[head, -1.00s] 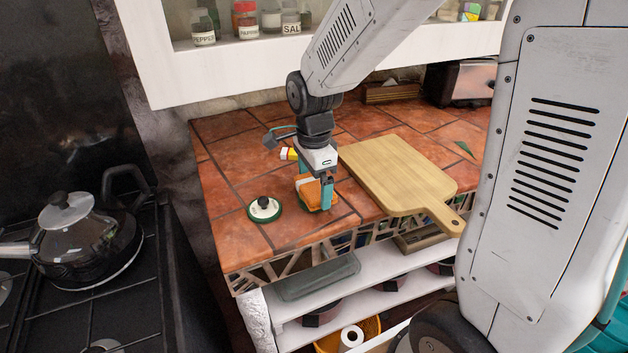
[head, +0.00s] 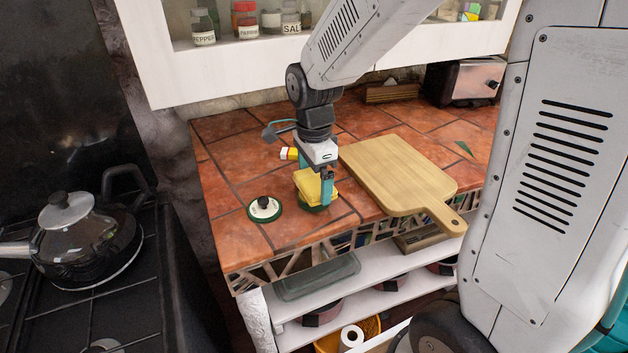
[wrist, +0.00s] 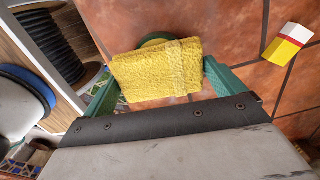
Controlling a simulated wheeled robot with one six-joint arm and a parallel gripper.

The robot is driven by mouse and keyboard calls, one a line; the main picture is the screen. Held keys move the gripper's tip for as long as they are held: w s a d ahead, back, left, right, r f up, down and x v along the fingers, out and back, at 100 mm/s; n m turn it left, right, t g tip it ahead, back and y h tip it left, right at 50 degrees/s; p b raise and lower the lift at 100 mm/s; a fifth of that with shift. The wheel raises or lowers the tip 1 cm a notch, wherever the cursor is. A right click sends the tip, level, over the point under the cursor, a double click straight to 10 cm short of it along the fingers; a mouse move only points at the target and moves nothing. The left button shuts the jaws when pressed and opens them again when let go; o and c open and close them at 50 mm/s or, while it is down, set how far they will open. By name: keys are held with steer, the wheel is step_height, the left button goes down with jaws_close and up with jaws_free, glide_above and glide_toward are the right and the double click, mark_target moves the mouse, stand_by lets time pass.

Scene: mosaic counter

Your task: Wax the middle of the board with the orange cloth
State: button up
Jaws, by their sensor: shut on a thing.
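My gripper (head: 322,184) is shut on a folded cloth (head: 311,187), which is yellow now. In the wrist view the cloth (wrist: 157,72) lies between the two teal fingers (wrist: 162,87). Below the cloth, the green rim of a round tin (head: 312,208) shows; the cloth hides most of it, including its inside. The wooden board (head: 395,168) lies flat to the right of my gripper, with its handle toward the counter's front edge. Its top looks plain and bare.
A green and white lid (head: 264,208) with a black knob lies left of the tin. A small yellow, white and red block (wrist: 288,45) lies near my gripper. A toaster (head: 465,82) stands at the back right. A cabinet (head: 240,60) overhangs the counter's back.

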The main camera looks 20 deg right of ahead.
mark_target(314, 180)
steer(key=shift+r, duration=2.8)
